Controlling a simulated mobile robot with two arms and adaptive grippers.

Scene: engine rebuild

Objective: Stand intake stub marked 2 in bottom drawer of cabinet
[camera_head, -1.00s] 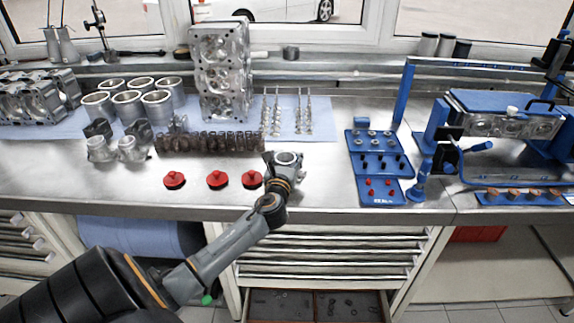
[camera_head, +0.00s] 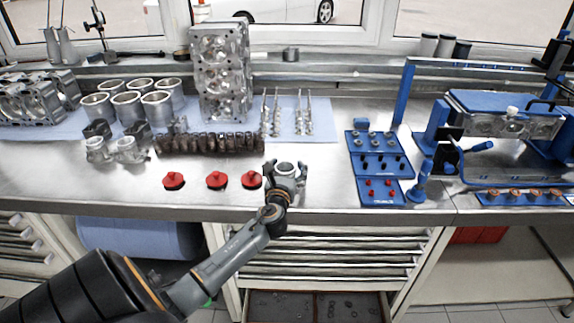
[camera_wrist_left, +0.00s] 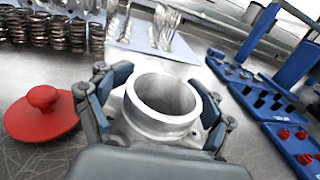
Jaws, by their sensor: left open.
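A silver intake stub with a round open mouth (camera_head: 286,170) stands upright on the metal bench near its front edge. My left gripper (camera_head: 286,176) is open around it, with one finger on each side. In the left wrist view the stub (camera_wrist_left: 165,103) sits between the parted blue-padded fingers of the gripper (camera_wrist_left: 160,100). No number is readable on it. Two more stubs (camera_head: 113,150) stand farther left on the bench. The cabinet's bottom drawer (camera_head: 315,306) is pulled out below and holds small dark parts. My right gripper is not in view.
Red knobbed caps (camera_head: 216,180) stand left of the gripper; one (camera_wrist_left: 42,115) is close to its left finger. A row of dark springs (camera_head: 210,143) lies behind. Blue trays (camera_head: 380,192) stand to the right. Closed drawers (camera_head: 325,258) lie between bench and open drawer.

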